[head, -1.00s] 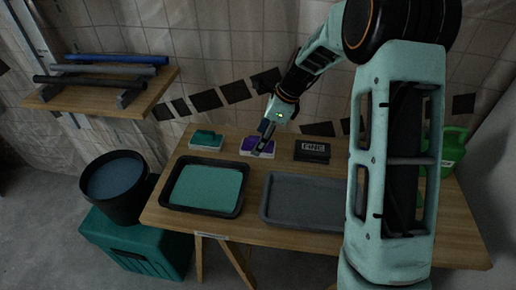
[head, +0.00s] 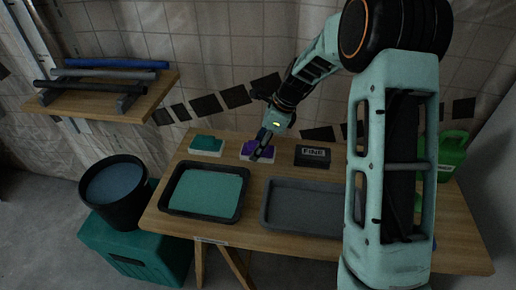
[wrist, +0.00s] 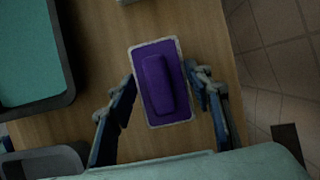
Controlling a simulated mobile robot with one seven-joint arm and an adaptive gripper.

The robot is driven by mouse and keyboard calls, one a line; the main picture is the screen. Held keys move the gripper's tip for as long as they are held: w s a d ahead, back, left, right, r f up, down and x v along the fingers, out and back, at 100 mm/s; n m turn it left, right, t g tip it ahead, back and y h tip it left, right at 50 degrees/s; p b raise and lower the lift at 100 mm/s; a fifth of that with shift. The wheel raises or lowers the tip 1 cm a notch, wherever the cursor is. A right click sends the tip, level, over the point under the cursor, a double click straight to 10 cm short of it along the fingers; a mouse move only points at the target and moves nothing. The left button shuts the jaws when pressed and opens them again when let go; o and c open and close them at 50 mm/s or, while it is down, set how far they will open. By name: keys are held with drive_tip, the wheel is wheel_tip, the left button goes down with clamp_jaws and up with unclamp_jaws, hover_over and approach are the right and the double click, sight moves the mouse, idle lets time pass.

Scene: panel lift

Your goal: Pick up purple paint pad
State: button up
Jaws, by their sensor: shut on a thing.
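The purple paint pad (head: 246,147) is at the back of the wooden table, between a teal pad and a dark block. In the wrist view the purple pad (wrist: 158,84) shows its raised purple handle and pale rim. My gripper (head: 260,152) reaches down to it from above. In the wrist view one finger of my gripper (wrist: 161,80) is on each side of the pad, and it is shut on the pad. I cannot tell whether the pad is clear of the table.
A teal-and-white pad (head: 207,144) stands to the left and a dark block marked "FINE" (head: 312,156) to the right. In front are a tray of teal paint (head: 238,207) and a grey tray (head: 268,213). A green container (head: 452,152) stands at the right.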

sight(255, 142)
drive_tip(key=shift+r, duration=0.5)
wheel_tip(255, 142, up, 3)
drive_tip(key=shift+w+f+p, duration=0.1)
drive_tip(key=shift+f+p, duration=0.1)
drive_tip(key=shift+p, duration=0.5)
drive_tip(key=s+d+r+p, duration=0.2)
drive_tip(key=s+d+r, duration=0.4)
drive_tip(key=s+r, duration=0.3)
drive_tip(key=shift+s+r, duration=0.2)
drive_tip(key=shift+s, duration=1.7)
